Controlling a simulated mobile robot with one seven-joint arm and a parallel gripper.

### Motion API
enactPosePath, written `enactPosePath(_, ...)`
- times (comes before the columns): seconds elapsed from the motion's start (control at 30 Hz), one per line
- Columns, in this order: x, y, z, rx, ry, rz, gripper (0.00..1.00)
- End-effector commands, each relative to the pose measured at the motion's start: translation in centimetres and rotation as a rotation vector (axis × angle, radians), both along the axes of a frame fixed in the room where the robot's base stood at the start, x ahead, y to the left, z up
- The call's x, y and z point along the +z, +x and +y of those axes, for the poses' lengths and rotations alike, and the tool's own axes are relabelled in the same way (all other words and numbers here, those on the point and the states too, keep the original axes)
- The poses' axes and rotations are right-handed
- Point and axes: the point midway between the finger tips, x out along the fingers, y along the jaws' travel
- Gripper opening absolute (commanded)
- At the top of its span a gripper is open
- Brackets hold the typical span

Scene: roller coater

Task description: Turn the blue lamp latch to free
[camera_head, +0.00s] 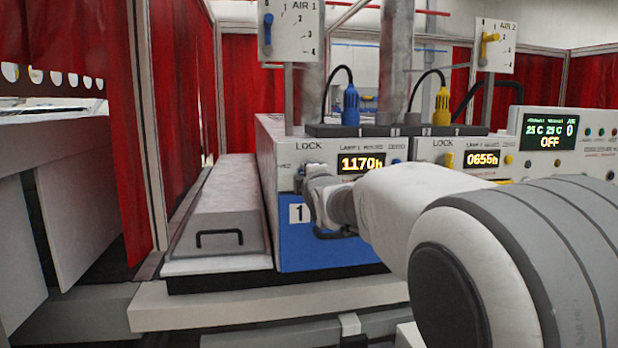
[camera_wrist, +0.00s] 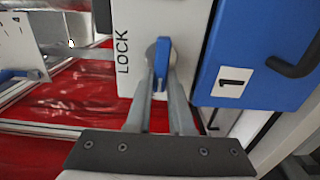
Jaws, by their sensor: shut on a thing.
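The blue lamp latch (camera_wrist: 161,62) is a small blue handle on a round grey base, on the white panel beside the word LOCK. In the wrist view it lies roughly parallel to the line of that word. My gripper (camera_wrist: 163,80) has one finger on each side of the handle and is shut on it. In the head view my gripper (camera_head: 318,185) is at the front of the lamp 1 unit (camera_head: 330,250), below the LOCK label (camera_head: 308,146). The latch is hidden there behind my gripper.
The lamp 1 unit has a blue front with a dark handle and a display (camera_head: 361,163) reading 1170h. A second unit with a yellow latch (camera_head: 447,160) stands to its right. A grey lidded box (camera_head: 215,215) is to its left. Red curtains (camera_head: 105,100) hang around.

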Motion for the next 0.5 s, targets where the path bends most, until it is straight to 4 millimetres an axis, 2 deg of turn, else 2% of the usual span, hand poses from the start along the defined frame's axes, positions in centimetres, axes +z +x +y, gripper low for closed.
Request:
enactPosePath(0.43,0.15,0.00,0.00,0.000,-0.013,-0.007,0.00)
enactPosePath(0.47,0.14,0.01,-0.01,0.000,-0.012,-0.006,0.22)
enactPosePath(0.5,0.14,0.01,-0.01,0.000,-0.012,-0.006,0.29)
